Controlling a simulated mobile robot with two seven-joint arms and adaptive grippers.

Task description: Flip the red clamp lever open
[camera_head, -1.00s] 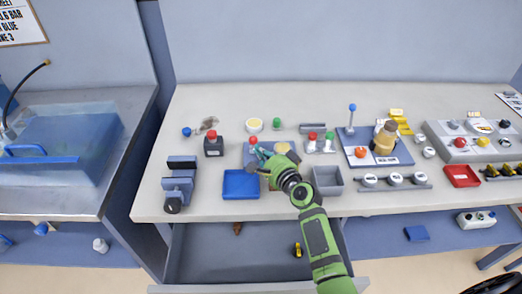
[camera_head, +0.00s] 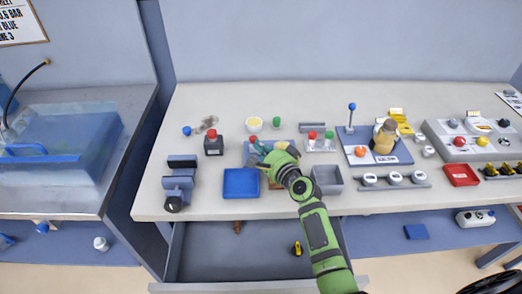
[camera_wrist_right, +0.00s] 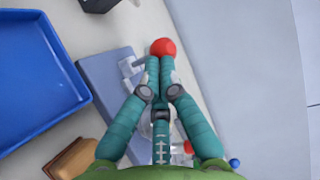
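The red clamp lever's ball knob (camera_head: 253,139) stands at the back left of a blue-grey plate (camera_head: 249,160). In the right wrist view the red knob (camera_wrist_right: 163,47) is just beyond my fingertips, and a pale metal clamp part (camera_wrist_right: 130,66) sits beside them. My right gripper (camera_head: 261,148) reaches over the plate from the front right. In the wrist view its teal fingers (camera_wrist_right: 160,64) are close together, with tips at or very near the knob. Whether the lever's shaft is between them is hidden. My left gripper is not in view.
A blue tray (camera_head: 241,184) lies in front of the plate and a grey bin (camera_head: 327,180) to its right. A black box with a red button (camera_head: 213,145) stands to the left. An open drawer (camera_head: 215,262) is below.

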